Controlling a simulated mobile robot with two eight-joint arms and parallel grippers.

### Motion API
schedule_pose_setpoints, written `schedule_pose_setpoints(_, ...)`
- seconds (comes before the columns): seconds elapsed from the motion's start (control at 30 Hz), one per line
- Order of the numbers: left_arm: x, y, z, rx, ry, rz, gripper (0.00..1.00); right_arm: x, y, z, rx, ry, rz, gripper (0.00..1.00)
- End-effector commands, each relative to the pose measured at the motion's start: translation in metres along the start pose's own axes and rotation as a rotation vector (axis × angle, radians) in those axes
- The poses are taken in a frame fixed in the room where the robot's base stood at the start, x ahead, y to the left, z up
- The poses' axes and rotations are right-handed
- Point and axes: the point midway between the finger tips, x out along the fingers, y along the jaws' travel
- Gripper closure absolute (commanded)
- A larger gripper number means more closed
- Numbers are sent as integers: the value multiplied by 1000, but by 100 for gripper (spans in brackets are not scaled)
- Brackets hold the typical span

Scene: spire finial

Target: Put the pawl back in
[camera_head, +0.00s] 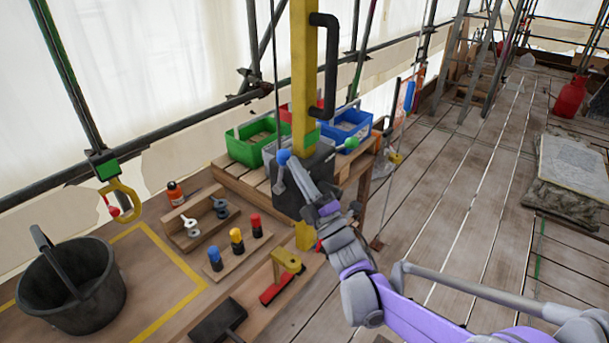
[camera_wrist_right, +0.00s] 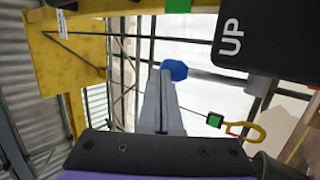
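A dark winch box (camera_head: 305,190) sits on a yellow post (camera_head: 304,80). A lever with a blue knob (camera_head: 283,157) stands at its left, and a green-knobbed lever (camera_head: 350,145) sticks out at its right. I cannot tell for certain which part is the pawl. My right gripper (camera_head: 297,166) reaches the blue knob from the right. In the right wrist view its two grey fingers (camera_wrist_right: 165,80) lie close together, with the blue knob (camera_wrist_right: 175,70) right at their tips. Whether they touch it is unclear. My left gripper is out of view.
Green (camera_head: 250,140) and blue (camera_head: 346,125) bins stand behind the box. A black bucket (camera_head: 72,285), colour-capped pegs (camera_head: 237,241) and a wooden holder with eye bolts (camera_head: 205,215) are at the left. A yellow hook (camera_head: 122,200) hangs nearby. The plank walkway at right is partly free.

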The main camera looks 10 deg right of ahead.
Motion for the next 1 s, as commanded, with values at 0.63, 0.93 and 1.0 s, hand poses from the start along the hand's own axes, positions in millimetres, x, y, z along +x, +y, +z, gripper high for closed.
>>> schedule_pose_setpoints(0.63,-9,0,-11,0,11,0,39,31,-4,-6,0,0,1,100)
schedule_pose_setpoints(0.93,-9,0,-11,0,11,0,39,32,-4,-6,0,0,0,100)
schedule_pose_setpoints(1.0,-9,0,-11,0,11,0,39,32,-4,-7,0,1,0,100)
